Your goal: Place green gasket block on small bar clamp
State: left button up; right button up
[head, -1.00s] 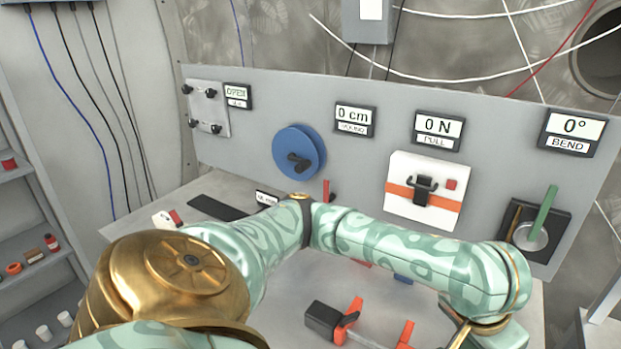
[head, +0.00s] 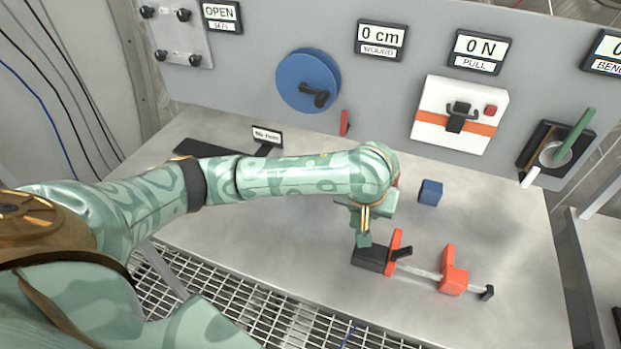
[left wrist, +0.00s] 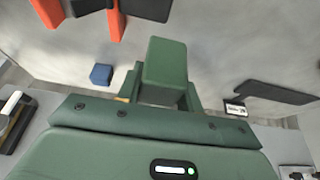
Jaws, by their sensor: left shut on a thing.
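The small bar clamp lies on the metal table in the head view, with a black end block (head: 370,258), two orange jaws (head: 452,279) and a thin steel bar. Its orange and black parts show at the top of the left wrist view (left wrist: 146,9). My left gripper (head: 363,224) is shut on the green gasket block (left wrist: 165,64), which sticks out between the fingers. In the head view the block (head: 364,240) hangs right over the clamp's black end; I cannot tell whether they touch. My right gripper is not in view.
A blue block (head: 430,192) sits on the table behind the clamp. A panel behind carries a blue wheel (head: 303,78), a white box with an orange band (head: 450,128) and a green lever (head: 578,128). The table right of the clamp is clear.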

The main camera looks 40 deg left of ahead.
pick_arm(q)
jog(key=b, duration=0.5)
send_near(344, 211)
jog(key=w+b, duration=0.1)
jog(key=w+f+b, duration=0.1)
jog(key=w+b, duration=0.1)
jog(key=shift+a, duration=0.1)
jog(key=shift+w+a+f+b, duration=0.2)
jog(key=shift+b, duration=0.25)
jog(key=f+b, duration=0.1)
jog(key=f, duration=0.1)
jog(key=f+b, duration=0.2)
jog(key=shift+w+a, duration=0.2)
jog(key=shift+r, duration=0.2)
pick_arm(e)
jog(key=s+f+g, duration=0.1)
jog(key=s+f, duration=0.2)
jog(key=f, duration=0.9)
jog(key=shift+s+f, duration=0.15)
pick_arm(q)
jog(key=o, duration=1)
jog(key=shift+o, duration=0.2)
